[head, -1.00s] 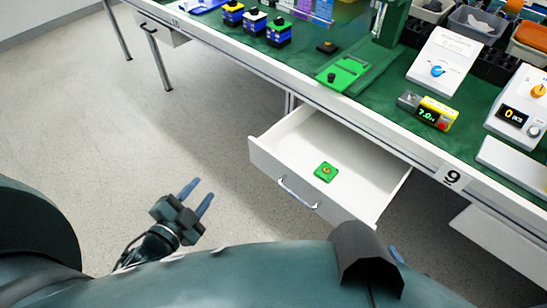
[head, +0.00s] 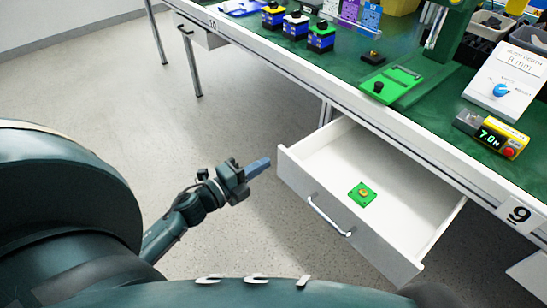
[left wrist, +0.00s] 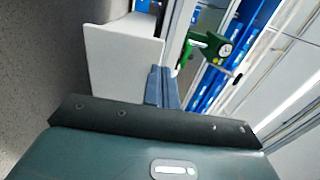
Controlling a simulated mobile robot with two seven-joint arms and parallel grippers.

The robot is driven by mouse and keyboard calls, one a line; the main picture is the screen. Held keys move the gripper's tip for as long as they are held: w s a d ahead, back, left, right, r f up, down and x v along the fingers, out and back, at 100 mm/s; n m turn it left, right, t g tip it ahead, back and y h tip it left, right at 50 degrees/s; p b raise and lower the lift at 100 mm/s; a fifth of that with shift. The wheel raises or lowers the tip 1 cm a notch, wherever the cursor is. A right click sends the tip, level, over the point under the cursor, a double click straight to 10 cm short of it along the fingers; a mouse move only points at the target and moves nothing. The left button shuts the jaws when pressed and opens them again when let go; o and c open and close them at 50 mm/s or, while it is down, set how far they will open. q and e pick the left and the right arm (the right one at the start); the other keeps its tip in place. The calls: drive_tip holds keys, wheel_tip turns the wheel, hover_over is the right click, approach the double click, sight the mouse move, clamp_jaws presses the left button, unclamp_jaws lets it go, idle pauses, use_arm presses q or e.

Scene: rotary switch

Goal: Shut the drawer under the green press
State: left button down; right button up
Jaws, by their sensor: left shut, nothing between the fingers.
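The white drawer (head: 330,207) under the bench is pulled out, with a bar handle (head: 328,216) on its front. A green square piece (head: 362,194) with a brownish round centre lies inside it. The green press (head: 453,38) stands on the bench above; its top is cut off. My left gripper (head: 259,167) is shut and empty, just left of the drawer front's left end, apart from it in the head view. In the left wrist view its fingers (left wrist: 162,88) show together beside a pale panel (left wrist: 122,60), likely the drawer. My right gripper is not in view.
The bench edge (head: 340,93) runs diagonally above the drawer. The floor left of the drawer is clear.

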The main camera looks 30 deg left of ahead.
sight(283, 152)
use_arm(q)
drive_tip(key=shift+x, duration=2.2)
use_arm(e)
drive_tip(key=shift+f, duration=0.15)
